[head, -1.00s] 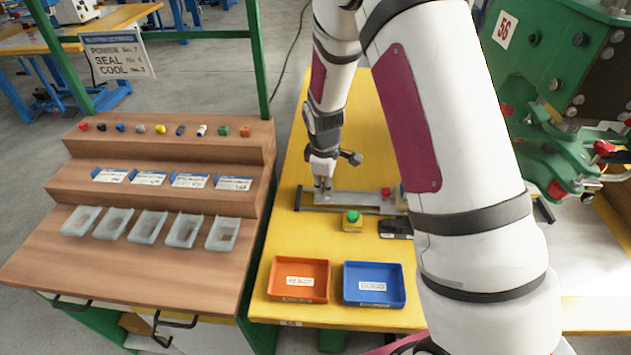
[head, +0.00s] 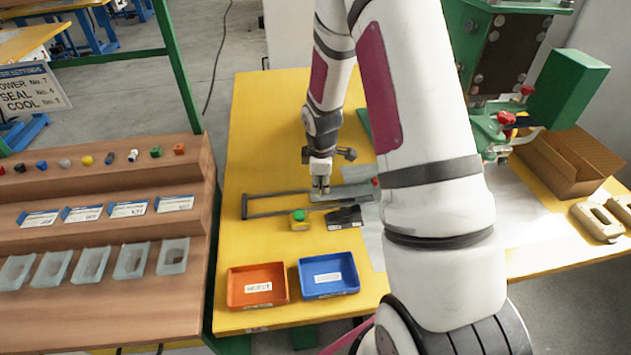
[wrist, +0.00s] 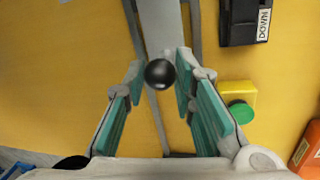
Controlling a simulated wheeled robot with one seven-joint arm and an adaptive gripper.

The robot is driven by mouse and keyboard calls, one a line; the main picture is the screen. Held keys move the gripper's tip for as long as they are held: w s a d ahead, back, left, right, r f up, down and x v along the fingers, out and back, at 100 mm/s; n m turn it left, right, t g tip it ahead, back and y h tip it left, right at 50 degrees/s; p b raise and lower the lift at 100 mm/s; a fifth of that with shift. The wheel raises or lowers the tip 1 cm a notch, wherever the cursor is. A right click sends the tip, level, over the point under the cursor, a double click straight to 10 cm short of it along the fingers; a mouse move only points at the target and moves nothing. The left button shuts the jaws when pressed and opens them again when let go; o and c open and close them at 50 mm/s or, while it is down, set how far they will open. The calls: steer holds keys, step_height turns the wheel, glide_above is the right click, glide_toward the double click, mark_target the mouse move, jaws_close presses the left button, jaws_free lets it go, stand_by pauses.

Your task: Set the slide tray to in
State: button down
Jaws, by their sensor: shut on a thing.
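The slide tray (head: 350,192) is a flat grey metal plate in a dark rail frame (head: 262,214) on the yellow table. It stands toward the right of the frame, and the left part of the frame is empty. In the wrist view the plate (wrist: 161,22) runs away from me, with a round black knob (wrist: 159,73) at its near end. My gripper (head: 320,195) points down at the plate's left end. In the wrist view my gripper (wrist: 158,78) has its fingertips closed on both sides of the knob. My arm hides part of the tray's right side.
A green button on a yellow box (head: 300,220) and a black labelled box (head: 345,218) sit just in front of the rails. An orange tray (head: 235,288) and a blue tray (head: 354,279) lie nearer. A green machine (head: 500,45) stands right. Table left of the rails is clear.

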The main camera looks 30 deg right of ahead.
steer(key=c, duration=1.3)
jaws_free()
steer(key=shift+r, duration=0.1)
steer(key=r, duration=0.4)
steer(key=s+a+r, duration=0.1)
steer(key=r, duration=0.2)
steer(key=s+r, duration=0.1)
steer(key=r, duration=0.3)
steer(key=shift+a+r, duration=0.15)
steer(key=shift+r, duration=0.15)
